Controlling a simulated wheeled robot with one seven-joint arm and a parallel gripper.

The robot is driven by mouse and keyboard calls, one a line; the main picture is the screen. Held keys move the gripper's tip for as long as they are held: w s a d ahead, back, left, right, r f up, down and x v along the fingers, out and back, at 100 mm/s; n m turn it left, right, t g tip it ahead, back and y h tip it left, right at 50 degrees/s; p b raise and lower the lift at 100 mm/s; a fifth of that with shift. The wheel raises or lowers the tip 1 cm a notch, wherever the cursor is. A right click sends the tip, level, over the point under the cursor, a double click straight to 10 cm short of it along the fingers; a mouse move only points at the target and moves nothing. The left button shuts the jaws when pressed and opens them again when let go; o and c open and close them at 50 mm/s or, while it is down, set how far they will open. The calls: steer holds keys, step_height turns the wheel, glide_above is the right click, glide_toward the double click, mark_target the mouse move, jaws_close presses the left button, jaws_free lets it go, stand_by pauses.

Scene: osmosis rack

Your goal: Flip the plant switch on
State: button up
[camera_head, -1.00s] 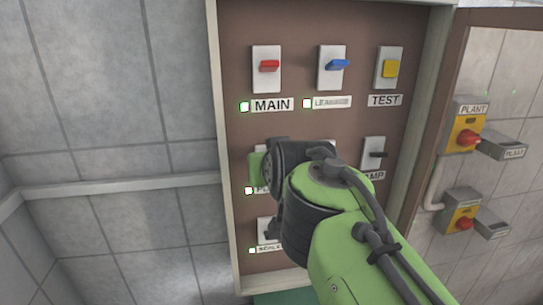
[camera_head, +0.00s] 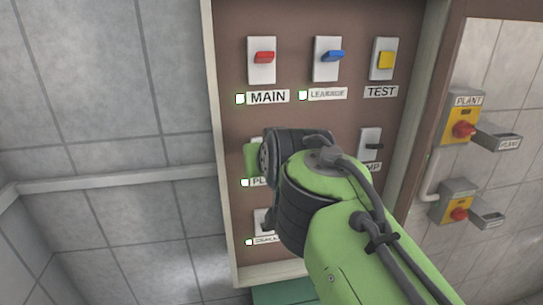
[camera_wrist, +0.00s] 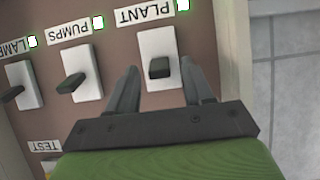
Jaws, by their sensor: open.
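The plant switch (camera_wrist: 159,68) is a dark lever on a white plate, below the PLANT label (camera_wrist: 150,12) in the wrist view. My gripper (camera_wrist: 160,65) is open, with one finger on each side of the switch plate. No contact with the lever is clear. A small whitish lamp with a green edge (camera_wrist: 183,5) sits beside the label. In the head view my wrist hides the plant switch; part of its label (camera_head: 259,182) shows.
The PUMPS (camera_wrist: 82,86) and LAMP (camera_wrist: 22,88) switches stand beside it. Red (camera_head: 263,57), blue (camera_head: 332,56) and yellow (camera_head: 385,60) switches are above. The cabinet's side frame (camera_head: 220,140) is at the left. Yellow boxes with red knobs (camera_head: 463,129) are on the right wall.

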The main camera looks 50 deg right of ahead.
steer(key=v, duration=1.5)
steer(key=shift+s, duration=0.1)
